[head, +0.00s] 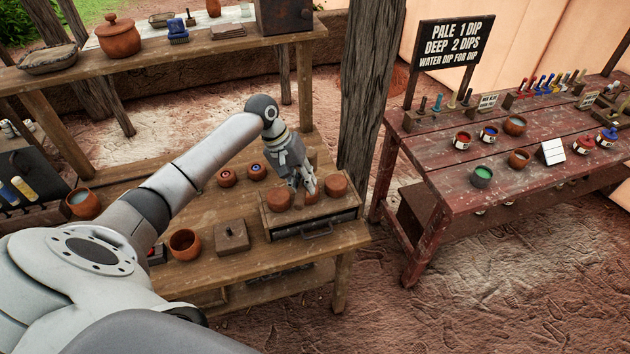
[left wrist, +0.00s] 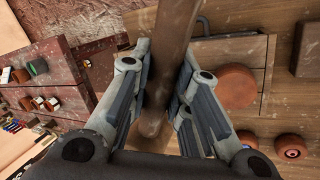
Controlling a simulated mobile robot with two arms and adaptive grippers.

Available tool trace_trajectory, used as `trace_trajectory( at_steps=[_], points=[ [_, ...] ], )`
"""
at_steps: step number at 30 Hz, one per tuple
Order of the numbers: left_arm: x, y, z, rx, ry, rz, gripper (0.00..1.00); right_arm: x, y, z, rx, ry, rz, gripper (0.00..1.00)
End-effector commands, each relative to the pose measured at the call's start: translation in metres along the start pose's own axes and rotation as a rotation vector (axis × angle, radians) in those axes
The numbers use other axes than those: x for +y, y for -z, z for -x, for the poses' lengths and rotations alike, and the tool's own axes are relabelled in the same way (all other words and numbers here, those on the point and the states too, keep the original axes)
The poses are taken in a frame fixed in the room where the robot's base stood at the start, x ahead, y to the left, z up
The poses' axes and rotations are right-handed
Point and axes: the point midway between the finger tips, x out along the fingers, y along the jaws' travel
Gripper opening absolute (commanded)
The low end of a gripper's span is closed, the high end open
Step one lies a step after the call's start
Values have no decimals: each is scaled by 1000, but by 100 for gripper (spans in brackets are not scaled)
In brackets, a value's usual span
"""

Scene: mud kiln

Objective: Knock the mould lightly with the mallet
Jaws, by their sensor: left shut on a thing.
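My left gripper (head: 306,186) is above a wooden box (head: 340,222) with a metal handle on its front. In the left wrist view, its fingers (left wrist: 160,100) are closed around a long brown wooden piece, which looks like the mallet (left wrist: 172,35). Most of the mallet is hidden by the gripper in the head view. Several round terracotta pieces (head: 278,199) sit on the box; one (left wrist: 236,86) is beside the fingers in the wrist view. A square wooden block with a knob (head: 232,236) lies left of the box. I cannot tell which piece is the mould. My right gripper is not seen.
A terracotta cup (head: 185,244) and two small round pots (head: 227,176) stand on the same bench. A thick post (head: 368,90) rises behind the box. A red table (head: 460,185) with pots and tools stands to the right. A loaded shelf (head: 150,65) runs behind.

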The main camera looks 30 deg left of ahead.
Motion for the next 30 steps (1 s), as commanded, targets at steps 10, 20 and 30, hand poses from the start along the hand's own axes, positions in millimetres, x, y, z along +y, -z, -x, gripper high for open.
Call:
trace_trajectory(
  at_steps=[10,20,30],
  points=[
    [-1,-1,2,-6,-1,-17,0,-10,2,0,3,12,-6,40],
    [1,-2,6,-7,-2,-16,0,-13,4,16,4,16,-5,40],
    [-15,0,-32,-6,-2,-15,0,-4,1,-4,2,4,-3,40]
  ],
)
